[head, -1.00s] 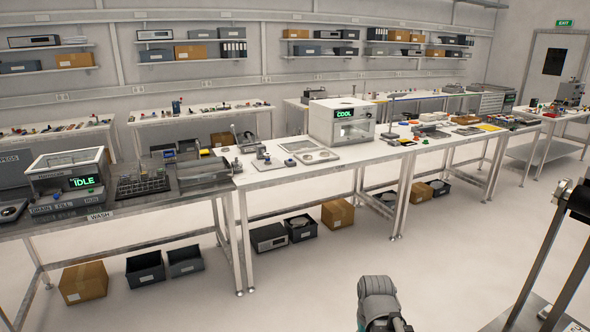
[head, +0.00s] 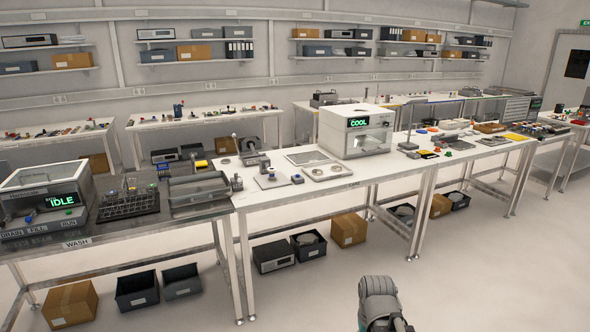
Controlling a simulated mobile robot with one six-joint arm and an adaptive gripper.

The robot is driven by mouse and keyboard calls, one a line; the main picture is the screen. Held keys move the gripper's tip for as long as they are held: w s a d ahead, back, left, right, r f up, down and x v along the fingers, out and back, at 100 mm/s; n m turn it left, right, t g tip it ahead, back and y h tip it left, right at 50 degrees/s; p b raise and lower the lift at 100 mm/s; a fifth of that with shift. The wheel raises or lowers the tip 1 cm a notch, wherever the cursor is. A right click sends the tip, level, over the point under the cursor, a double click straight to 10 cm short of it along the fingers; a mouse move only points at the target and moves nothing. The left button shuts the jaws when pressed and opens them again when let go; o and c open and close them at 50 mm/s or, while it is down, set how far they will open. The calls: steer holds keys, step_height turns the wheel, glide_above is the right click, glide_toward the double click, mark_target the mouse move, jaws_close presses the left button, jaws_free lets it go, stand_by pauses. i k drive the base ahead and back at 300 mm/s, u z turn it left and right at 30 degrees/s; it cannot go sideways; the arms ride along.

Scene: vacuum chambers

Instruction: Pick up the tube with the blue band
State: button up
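A dark rack (head: 128,205) stands on the wash bench at the left of the head view. A few thin upright tubes (head: 126,186) seem to stand in it. They are too small for me to make out a blue band on any of them. A grey rounded link of my arm shows at the bottom, right of centre, over the floor and well short of the benches. My gripper's fingers do not show.
The wash bench (head: 130,236) holds a machine reading IDLE (head: 45,200) and a grey tray (head: 198,190). A white box reading COOL (head: 357,130) stands on the middle bench. Boxes and bins (head: 137,290) lie under the benches. The floor ahead (head: 300,300) is clear.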

mark_target(272, 178)
steer(key=z, duration=0.05)
steer(key=i, duration=2.85)
steer(key=u, duration=0.9)
